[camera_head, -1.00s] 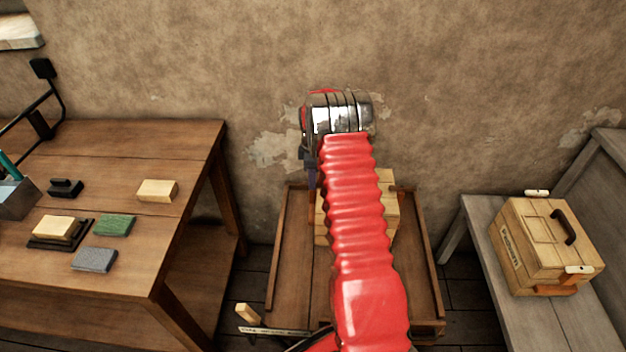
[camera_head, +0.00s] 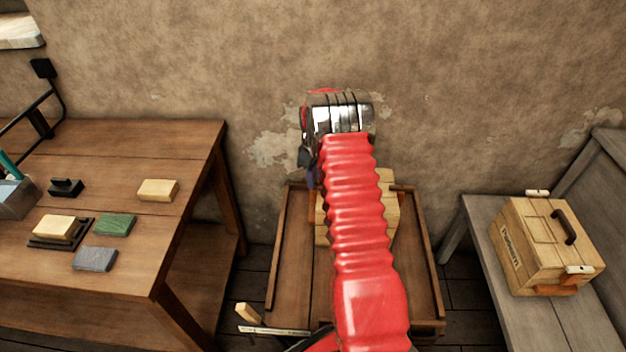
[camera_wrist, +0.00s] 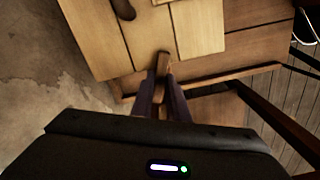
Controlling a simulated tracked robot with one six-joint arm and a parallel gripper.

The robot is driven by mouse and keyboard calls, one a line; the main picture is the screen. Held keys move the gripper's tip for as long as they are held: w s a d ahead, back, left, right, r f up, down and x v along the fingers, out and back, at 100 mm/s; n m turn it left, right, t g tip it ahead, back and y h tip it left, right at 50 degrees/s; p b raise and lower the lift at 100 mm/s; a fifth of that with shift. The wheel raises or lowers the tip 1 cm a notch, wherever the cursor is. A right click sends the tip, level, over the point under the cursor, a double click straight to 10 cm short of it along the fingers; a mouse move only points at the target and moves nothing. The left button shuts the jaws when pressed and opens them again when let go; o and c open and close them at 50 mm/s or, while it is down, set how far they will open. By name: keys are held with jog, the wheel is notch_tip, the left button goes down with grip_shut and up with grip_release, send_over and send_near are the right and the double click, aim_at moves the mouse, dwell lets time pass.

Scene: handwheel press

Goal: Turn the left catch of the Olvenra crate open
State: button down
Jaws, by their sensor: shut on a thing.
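A light wooden crate (camera_head: 387,208) stands on the wooden tray-like stand, mostly hidden behind my red arm in the head view. Its name is not readable. In the wrist view, its planked top (camera_wrist: 110,38) fills the upper left. A brown wooden catch (camera_wrist: 164,62) sticks out at the crate's edge. My gripper (camera_wrist: 163,82) is shut on this catch, with a dark finger on each side of it. In the head view my gripper (camera_head: 311,178) shows only in part, at the crate's left side.
A second wooden crate (camera_head: 535,250) with white-ended catches and a dark handle sits on the grey bench (camera_head: 490,290) at right. The brown table (camera_head: 190,235) at left holds several blocks. The stand's raised rim (camera_head: 276,270) surrounds the middle crate. The wall is close behind.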

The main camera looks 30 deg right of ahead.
jog(key=m, duration=1.3)
jog(key=shift+m, duration=0.3)
dwell(0.3)
jog(key=c, duration=1.7)
grip_release()
jog(key=shift+r, duration=0.1)
notch_tip(320, 180, up, 14)
jog(key=shift+f, duration=0.25)
